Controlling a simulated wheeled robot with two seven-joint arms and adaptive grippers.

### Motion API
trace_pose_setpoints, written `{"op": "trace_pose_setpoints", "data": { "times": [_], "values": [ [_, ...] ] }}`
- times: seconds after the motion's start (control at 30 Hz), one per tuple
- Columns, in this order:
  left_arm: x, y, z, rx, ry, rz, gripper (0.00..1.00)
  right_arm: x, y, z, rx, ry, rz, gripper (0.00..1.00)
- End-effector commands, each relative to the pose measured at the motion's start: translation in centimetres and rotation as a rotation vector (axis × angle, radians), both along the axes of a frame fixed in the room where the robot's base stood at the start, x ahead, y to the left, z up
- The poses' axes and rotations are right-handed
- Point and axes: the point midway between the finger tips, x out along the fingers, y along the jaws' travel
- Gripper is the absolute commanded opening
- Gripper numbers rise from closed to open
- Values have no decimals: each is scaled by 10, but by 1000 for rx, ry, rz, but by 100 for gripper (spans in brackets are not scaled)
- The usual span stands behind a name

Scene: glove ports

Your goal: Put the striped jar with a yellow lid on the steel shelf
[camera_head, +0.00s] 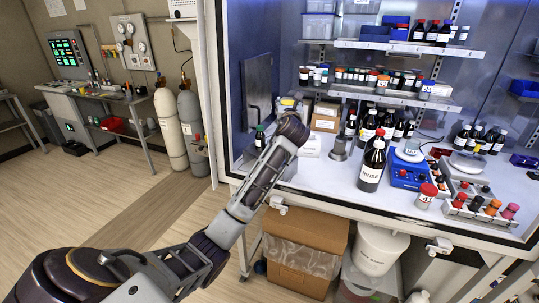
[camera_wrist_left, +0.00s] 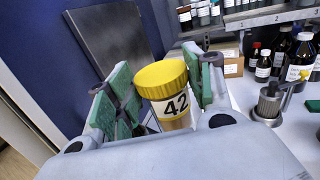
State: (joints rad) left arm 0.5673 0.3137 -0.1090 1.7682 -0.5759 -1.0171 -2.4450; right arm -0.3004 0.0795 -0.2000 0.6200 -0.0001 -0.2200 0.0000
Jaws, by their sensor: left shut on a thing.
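A jar with a yellow lid and a white label reading 42 (camera_wrist_left: 173,96) sits between the green-padded fingers of my left gripper (camera_wrist_left: 165,95), shut on it. Its lower body is hidden by the gripper, and I cannot make out stripes. In the head view my left gripper (camera_head: 292,112) is inside the cabinet at its left side, with a bit of the yellow lid (camera_head: 287,102) showing beyond it. The steel shelf (camera_head: 400,97) is to the right; its numbered edge shows at the top of the wrist view (camera_wrist_left: 262,22). My right gripper is out of view.
A grey steel panel (camera_head: 257,85) stands left of the gripper. Cardboard boxes (camera_head: 326,116), a metal cylinder (camera_head: 340,148) and a large RINSE bottle (camera_head: 372,168) are to the right. Small jars crowd the shelf's left and middle. An upper shelf (camera_head: 380,44) hangs above.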

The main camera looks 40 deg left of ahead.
Motion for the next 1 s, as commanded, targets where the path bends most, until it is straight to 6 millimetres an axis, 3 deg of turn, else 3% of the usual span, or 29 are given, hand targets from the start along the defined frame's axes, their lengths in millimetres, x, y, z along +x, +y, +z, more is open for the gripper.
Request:
{"op": "trace_pose_setpoints", "data": {
  "times": [0.1,0.33,1.0],
  "values": [
    [1,11,-22,-4,4,44,27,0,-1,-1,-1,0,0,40],
    [-1,25,-48,-1,2,102,27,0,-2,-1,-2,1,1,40],
    [-2,28,-64,0,2,117,27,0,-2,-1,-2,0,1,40]
  ]
}}
